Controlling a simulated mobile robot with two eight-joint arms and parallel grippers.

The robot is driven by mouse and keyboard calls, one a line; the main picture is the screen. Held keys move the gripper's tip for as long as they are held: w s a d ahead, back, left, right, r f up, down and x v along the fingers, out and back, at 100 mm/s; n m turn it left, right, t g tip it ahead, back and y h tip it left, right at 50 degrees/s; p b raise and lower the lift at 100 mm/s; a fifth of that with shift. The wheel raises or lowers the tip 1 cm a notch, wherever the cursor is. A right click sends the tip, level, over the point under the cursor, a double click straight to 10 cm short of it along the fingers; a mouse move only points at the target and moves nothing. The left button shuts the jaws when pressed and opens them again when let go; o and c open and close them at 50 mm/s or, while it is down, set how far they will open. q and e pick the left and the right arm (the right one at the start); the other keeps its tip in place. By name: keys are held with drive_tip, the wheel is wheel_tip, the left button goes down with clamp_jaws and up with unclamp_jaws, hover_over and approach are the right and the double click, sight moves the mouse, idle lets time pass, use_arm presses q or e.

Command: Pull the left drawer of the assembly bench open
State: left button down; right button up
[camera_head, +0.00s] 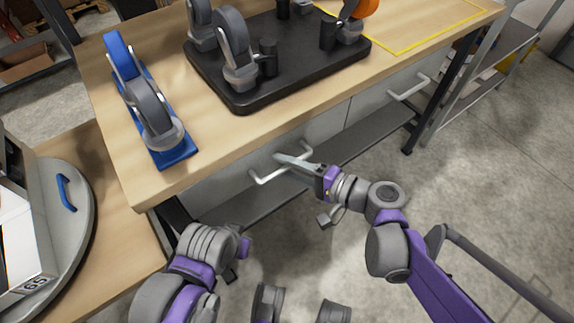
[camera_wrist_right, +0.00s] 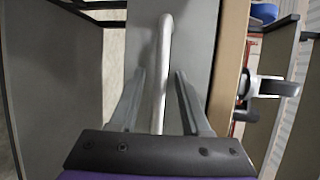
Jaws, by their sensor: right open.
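The left drawer (camera_head: 325,128) is a grey front under the wooden bench top and looks shut. Its pale bar handle (camera_head: 262,178) stands out from the front. My right gripper (camera_head: 284,160) is at this handle. In the right wrist view the handle (camera_wrist_right: 162,60) runs between the two open fingers of the gripper (camera_wrist_right: 158,95), with gaps on both sides. The drawer front (camera_wrist_right: 193,45) is behind it. My left arm is folded at the lower left of the head view; its fingers cannot be made out.
The right drawer's handle (camera_head: 409,87) is farther along the bench. On the bench top (camera_head: 190,185) are a blue stand (camera_head: 176,157) and a black tray (camera_head: 300,85) with grey parts. A round grey plate (camera_head: 85,225) is at left.

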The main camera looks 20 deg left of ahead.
clamp_jaws()
idle(1.4)
